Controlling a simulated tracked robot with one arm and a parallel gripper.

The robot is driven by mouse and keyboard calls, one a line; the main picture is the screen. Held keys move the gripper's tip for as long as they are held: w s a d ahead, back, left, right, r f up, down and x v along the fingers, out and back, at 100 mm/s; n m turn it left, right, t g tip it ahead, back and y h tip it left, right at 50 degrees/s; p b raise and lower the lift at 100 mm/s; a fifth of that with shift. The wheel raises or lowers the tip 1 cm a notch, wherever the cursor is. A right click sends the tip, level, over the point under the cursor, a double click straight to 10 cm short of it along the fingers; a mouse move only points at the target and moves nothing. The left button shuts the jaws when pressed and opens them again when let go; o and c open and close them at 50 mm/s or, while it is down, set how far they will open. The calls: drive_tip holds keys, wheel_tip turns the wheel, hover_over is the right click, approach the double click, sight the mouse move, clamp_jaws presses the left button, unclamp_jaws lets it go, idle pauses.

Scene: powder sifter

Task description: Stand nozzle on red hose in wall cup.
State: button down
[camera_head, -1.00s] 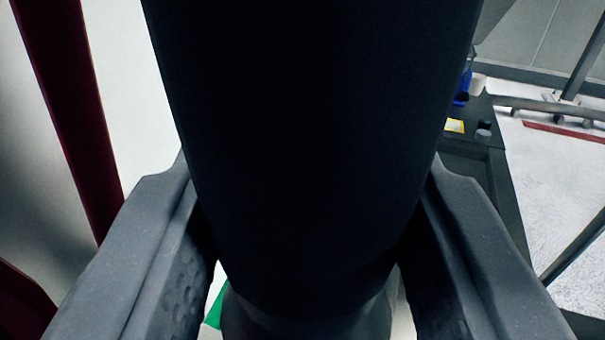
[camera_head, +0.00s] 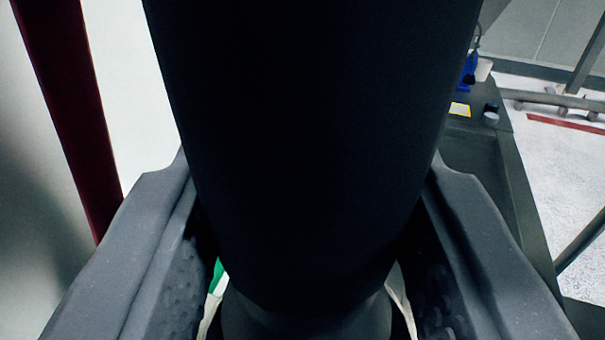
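A large dark cylinder, which looks like the nozzle (camera_head: 310,150), fills the middle of the view from the top edge down between my fingers. My gripper (camera_head: 312,265) has one finger on each side of it, and both fingers press against its sides. A dark red band (camera_head: 70,110), possibly the red hose, runs down the left side in front of a pale surface. I cannot make out the wall cup; the nozzle hides much of the scene.
A dark table or bench (camera_head: 500,170) stands at the right, with a blue item (camera_head: 467,72), a yellow label (camera_head: 460,109) and a small grey-topped item (camera_head: 491,118) on it. Metal frame legs (camera_head: 560,100) stand on the pale floor beyond. A bit of green (camera_head: 217,275) shows beside the left finger.

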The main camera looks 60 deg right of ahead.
drive_tip(key=shift+f+b, duration=0.8)
drive_tip(key=shift+f, duration=1.65)
drive_tip(key=shift+f, duration=0.55)
drive_tip(key=c, duration=0.8)
unclamp_jaws()
drive_tip(key=shift+c, duration=0.2)
drive_tip(key=v, duration=1.3)
drive_tip(key=shift+s+a, duration=0.2)
drive_tip(key=shift+a, duration=0.15)
drive_tip(key=shift+f, duration=0.1)
